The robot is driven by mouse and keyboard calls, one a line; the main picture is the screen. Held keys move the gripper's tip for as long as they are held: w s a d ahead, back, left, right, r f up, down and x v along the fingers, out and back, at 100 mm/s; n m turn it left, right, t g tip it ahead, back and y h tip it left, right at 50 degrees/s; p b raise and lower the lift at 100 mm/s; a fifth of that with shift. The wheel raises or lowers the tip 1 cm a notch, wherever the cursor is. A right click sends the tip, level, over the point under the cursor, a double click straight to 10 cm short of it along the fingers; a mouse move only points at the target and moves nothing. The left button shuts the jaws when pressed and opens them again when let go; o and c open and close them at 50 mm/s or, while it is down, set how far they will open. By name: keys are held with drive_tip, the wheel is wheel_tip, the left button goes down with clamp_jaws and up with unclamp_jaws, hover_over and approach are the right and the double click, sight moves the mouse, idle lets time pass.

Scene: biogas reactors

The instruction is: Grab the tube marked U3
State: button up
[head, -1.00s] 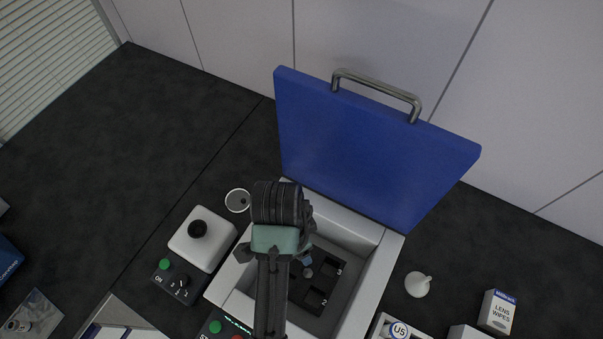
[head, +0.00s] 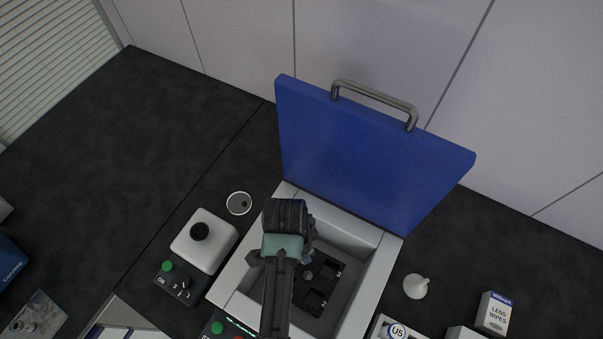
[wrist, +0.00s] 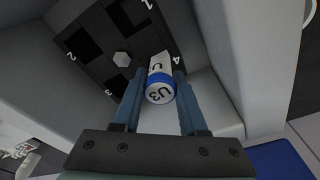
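The U3 tube (wrist: 160,88) shows in the wrist view, white with a blue band and "U3" on its end. It sits at the slot by the number 4 in the dark holder (wrist: 92,58). My gripper (wrist: 159,76) has its two blue-grey fingers on either side of the tube. They look open, with narrow gaps beside it; contact is hard to judge. In the head view my arm reaches into the white box and hides the tube. The holder (head: 325,284) is partly visible there.
The white box (head: 368,275) has its blue lid (head: 370,155) standing open behind. A U5 tube (head: 397,331) is at the front right. A white funnel-like piece (head: 416,286) and a lens wipes box (head: 494,313) stand right. A white device (head: 205,241) stands left.

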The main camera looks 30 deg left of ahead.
clamp_jaws()
